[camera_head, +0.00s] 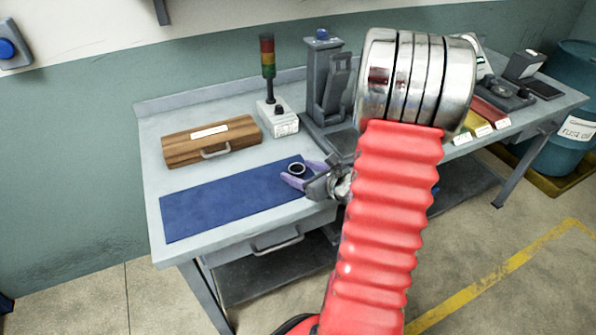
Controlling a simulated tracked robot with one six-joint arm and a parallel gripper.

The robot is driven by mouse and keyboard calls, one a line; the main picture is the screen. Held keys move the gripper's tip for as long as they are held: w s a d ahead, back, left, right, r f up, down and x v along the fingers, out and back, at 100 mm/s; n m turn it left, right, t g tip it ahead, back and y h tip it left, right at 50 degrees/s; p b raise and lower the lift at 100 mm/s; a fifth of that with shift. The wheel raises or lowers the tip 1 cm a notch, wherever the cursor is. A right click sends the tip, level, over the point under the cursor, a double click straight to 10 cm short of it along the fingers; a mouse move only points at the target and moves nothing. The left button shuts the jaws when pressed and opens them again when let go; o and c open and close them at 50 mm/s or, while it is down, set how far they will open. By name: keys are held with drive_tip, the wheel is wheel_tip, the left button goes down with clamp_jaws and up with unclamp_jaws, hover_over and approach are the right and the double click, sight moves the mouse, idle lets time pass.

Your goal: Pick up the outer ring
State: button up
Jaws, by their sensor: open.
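A small dark ring (297,169), which looks like the outer ring, is at the right end of the blue mat (215,203) on the workbench. My gripper (291,174) has purple fingers and is open. Its fingers lie on either side of the ring in this view, one behind and one in front. I cannot tell whether they touch the ring or how high they are above the mat.
A wooden case (212,141) stands behind the mat. A signal light (268,70) on a white box (277,118) and a grey machine (327,85) stand at the back. Labelled bins (480,122) are on the right. The mat's left part is clear.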

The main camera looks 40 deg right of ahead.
sight(301, 178)
drive_tip(key=shift+c, duration=0.2)
drive_tip(key=c, duration=1.2)
drive_tip(key=shift+o, duration=0.2)
drive_tip(key=shift+r, duration=0.1)
wheel_tip(301, 178, up, 10)
idle(0.4)
